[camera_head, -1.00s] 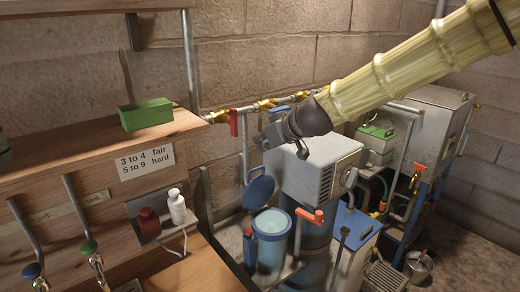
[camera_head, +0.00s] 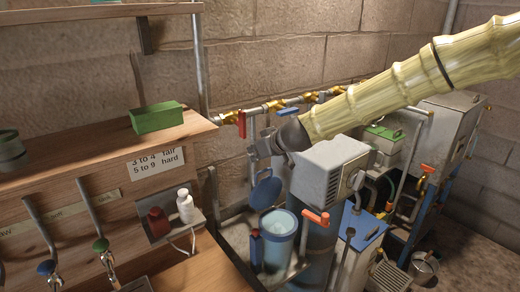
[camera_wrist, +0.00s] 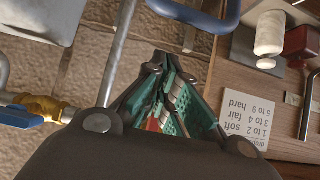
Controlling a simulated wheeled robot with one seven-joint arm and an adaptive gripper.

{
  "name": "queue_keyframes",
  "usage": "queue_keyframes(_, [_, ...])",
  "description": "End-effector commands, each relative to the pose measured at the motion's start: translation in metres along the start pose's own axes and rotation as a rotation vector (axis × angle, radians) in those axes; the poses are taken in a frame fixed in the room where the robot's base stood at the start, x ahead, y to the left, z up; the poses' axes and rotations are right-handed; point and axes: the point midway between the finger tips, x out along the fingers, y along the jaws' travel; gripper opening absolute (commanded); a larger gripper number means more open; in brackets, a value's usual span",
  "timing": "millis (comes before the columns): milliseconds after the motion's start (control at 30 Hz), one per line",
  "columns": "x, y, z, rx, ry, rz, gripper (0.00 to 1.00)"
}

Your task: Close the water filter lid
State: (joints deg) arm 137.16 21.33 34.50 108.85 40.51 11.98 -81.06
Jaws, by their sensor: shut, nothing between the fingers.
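The water filter (camera_head: 279,247) is a pale blue cylinder with an open top, standing low in the middle of the head view. Its round dark blue lid (camera_head: 266,190) stands raised and tilted open behind the opening. My gripper (camera_head: 254,162) is above and slightly left of the lid, close to it; I cannot tell whether they touch. In the wrist view my gripper's teal-padded fingers (camera_wrist: 172,62) are shut and empty. A curved blue edge, apparently the lid (camera_wrist: 200,14), shows just beyond the fingertips.
A grey box (camera_head: 328,165) stands right of the lid, under my arm. A red-handled valve (camera_head: 316,216) sits beside the filter. Pipes with brass valves (camera_head: 275,106) run along the wall behind. The wooden shelf unit (camera_head: 85,185) is at left.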

Motion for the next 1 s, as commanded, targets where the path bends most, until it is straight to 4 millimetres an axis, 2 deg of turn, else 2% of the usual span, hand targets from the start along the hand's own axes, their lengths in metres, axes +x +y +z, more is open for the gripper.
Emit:
queue_keyframes(500, [-0.023, 0.0, 0.028, 0.001, 0.0, 0.0, 0.0])
queue_keyframes(1000, [-0.025, 0.0, 0.031, -0.001, 0.001, 0.0, 0.0])
